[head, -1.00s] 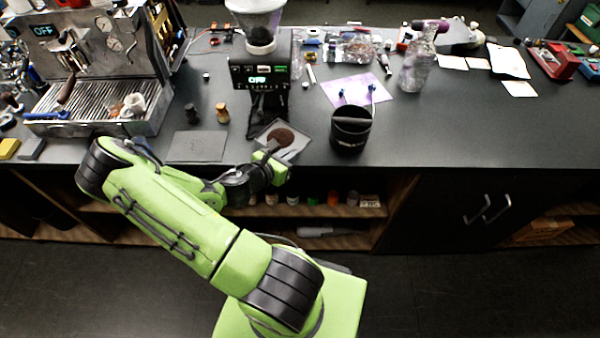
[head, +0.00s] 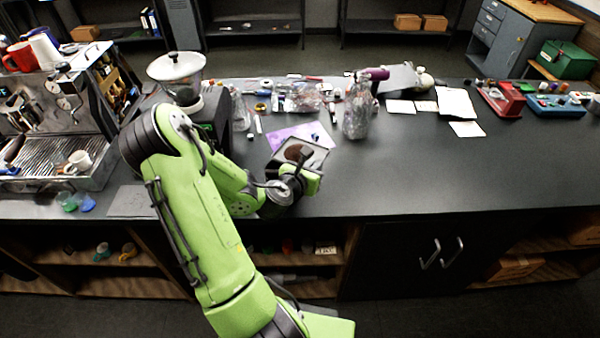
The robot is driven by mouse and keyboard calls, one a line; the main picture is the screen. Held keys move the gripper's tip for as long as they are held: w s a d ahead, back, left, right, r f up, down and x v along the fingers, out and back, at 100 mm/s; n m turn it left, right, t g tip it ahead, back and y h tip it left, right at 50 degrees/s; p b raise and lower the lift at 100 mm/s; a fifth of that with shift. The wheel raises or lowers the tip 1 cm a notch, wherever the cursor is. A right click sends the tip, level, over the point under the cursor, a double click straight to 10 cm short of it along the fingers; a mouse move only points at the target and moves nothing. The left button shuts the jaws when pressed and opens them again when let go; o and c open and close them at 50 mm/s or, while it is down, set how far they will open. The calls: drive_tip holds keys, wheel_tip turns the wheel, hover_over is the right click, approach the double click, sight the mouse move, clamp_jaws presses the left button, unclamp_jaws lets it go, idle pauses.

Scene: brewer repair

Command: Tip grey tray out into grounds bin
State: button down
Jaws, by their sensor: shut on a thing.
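The grey tray (head: 321,153) is held over the counter in the head view, with a round heap of brown grounds (head: 297,152) on it. My gripper (head: 304,167) is shut on the tray's near side. The tray looks roughly level, and the grounds lie on it. I cannot make out the grounds bin; the tray and my gripper cover the spot just in front of the purple sheet (head: 289,136).
The grinder (head: 181,78) stands behind my arm, with the espresso machine (head: 60,125) at far left. A clear bottle with a purple top (head: 357,115) stands right of the tray. Papers (head: 455,102) lie farther right. The right front of the counter is clear.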

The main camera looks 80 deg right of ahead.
drive_tip(key=w+d+r+n+g+p, duration=0.2)
drive_tip(key=w+n+g, duration=0.4)
drive_tip(key=w+n, duration=0.4)
drive_tip(key=shift+d+r+g+p, duration=0.2)
drive_tip(key=shift+r+g+p, duration=0.3)
drive_tip(key=shift+r, duration=0.4)
drive_tip(key=shift+w+t, duration=0.15)
drive_tip(key=shift+t, duration=0.15)
idle(1.1)
